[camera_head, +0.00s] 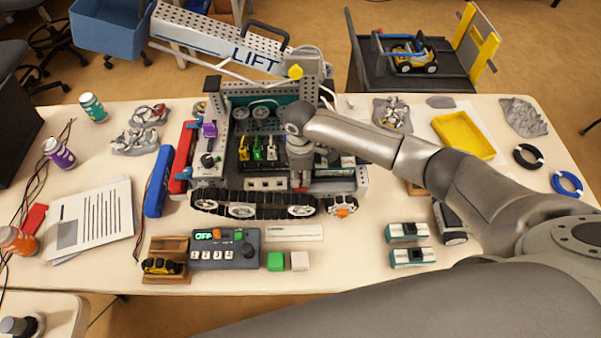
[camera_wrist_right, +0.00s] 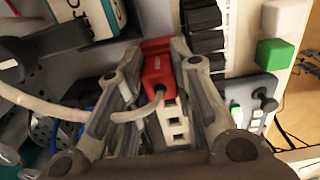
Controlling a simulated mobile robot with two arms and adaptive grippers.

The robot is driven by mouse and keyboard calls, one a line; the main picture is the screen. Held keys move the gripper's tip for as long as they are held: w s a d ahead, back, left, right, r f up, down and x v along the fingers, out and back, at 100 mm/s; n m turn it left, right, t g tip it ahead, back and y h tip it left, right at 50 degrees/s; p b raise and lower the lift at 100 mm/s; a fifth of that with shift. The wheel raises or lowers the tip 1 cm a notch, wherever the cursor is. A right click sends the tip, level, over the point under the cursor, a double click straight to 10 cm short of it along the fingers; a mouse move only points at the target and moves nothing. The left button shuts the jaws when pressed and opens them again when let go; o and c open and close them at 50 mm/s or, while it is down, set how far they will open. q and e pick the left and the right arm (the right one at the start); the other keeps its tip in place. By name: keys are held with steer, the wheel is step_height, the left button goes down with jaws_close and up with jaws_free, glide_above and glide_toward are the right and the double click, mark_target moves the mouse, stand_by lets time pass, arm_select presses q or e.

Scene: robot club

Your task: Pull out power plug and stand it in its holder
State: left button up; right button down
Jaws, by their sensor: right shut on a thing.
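The red power plug (camera_wrist_right: 157,72) is between the fingertips of my right gripper (camera_wrist_right: 160,62) in the wrist view, with a pale cable curling from it. The gripper is shut on it, beside a white socket block (camera_wrist_right: 175,122). Whether the plug is fully clear of a socket cannot be told. In the head view my right gripper (camera_head: 300,168) points down into the tracked robot (camera_head: 255,208) and mostly hides the plug. A brown wooden block (camera_head: 167,246) with a yellow-and-black piece in it stands at the front left; I cannot tell if it is the holder. My left gripper is not in view.
A control box with an OFF display (camera_head: 224,249) and green and white blocks (camera_head: 275,261) lie along the front edge. A blue battery-like box (camera_head: 158,182) stands left of the robot. A yellow tray (camera_head: 463,135) is at the right. A grey beam marked LIFT (camera_head: 225,42) rises behind.

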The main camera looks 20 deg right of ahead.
steer(key=shift+f, duration=0.15)
steer(key=c, duration=1.2)
jaws_free()
steer(key=shift+o, duration=0.2)
step_height(320, 180, up, 5)
steer(key=p, duration=0.5)
steer(key=shift+r+p, duration=0.65)
steer(key=shift+r, duration=0.35)
